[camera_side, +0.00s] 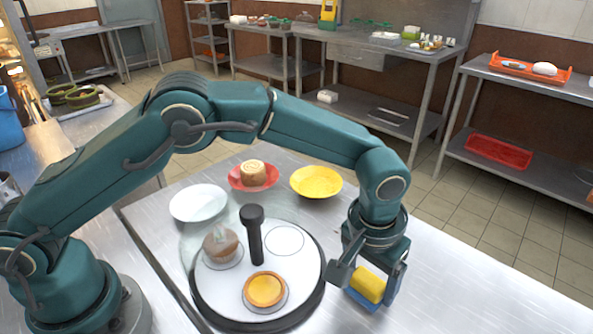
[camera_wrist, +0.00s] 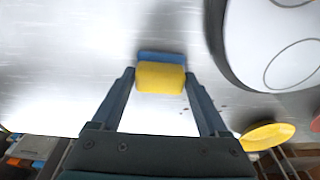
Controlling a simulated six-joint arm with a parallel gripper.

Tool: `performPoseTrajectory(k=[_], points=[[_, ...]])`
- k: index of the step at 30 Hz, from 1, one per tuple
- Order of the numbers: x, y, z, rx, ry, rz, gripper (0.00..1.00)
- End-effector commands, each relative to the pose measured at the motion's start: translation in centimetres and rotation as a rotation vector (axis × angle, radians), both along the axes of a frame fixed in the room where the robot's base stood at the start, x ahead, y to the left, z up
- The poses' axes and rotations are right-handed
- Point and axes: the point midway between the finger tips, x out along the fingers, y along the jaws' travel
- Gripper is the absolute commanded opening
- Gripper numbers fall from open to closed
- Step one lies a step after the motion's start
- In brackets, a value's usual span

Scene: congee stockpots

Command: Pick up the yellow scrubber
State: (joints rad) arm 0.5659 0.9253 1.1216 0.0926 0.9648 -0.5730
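The yellow scrubber (camera_side: 367,284) is a small block with a yellow side and a blue side. It is at the right of the side view, by the metal table's near part. In the wrist view the scrubber (camera_wrist: 160,77) sits centred between the tips of my gripper (camera_wrist: 160,74), with narrow gaps at its sides. My gripper (camera_side: 368,281) points down at it in the side view, fingers apart, one on each side. It looks open, and I see no clear contact. Whether the scrubber rests on the table is hard to see.
Left of my gripper stands a round white turntable (camera_side: 229,283) with a black post, a bun and a tart. Behind it are a white plate (camera_side: 198,203), a red plate (camera_side: 239,181) with a roll, and a yellow plate (camera_side: 316,182). The table's right side is clear.

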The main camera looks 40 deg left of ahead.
Motion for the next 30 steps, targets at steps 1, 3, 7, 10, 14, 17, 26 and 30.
performPoseTrajectory(k=[1, 3, 7, 10, 14, 17, 26, 30], points=[[0.0, 0.0, 0.0, 0.000, 0.000, 0.000, 0.54], [0.0, 0.0, 0.0, 0.000, 0.000, 0.000, 0.27], [0.0, 0.0, 0.0, 0.000, 0.000, 0.000, 0.19], [0.0, 0.0, 0.1, 0.000, 0.000, 0.000, 0.19], [0.0, 0.0, 0.3, -0.001, -0.001, 0.000, 0.19], [0.1, 0.0, 0.9, -0.001, -0.002, 0.000, 0.19], [0.1, 0.6, 4.6, -0.001, 0.000, 0.002, 0.19], [0.3, 2.9, 5.9, -0.002, -0.001, 0.004, 0.19]])
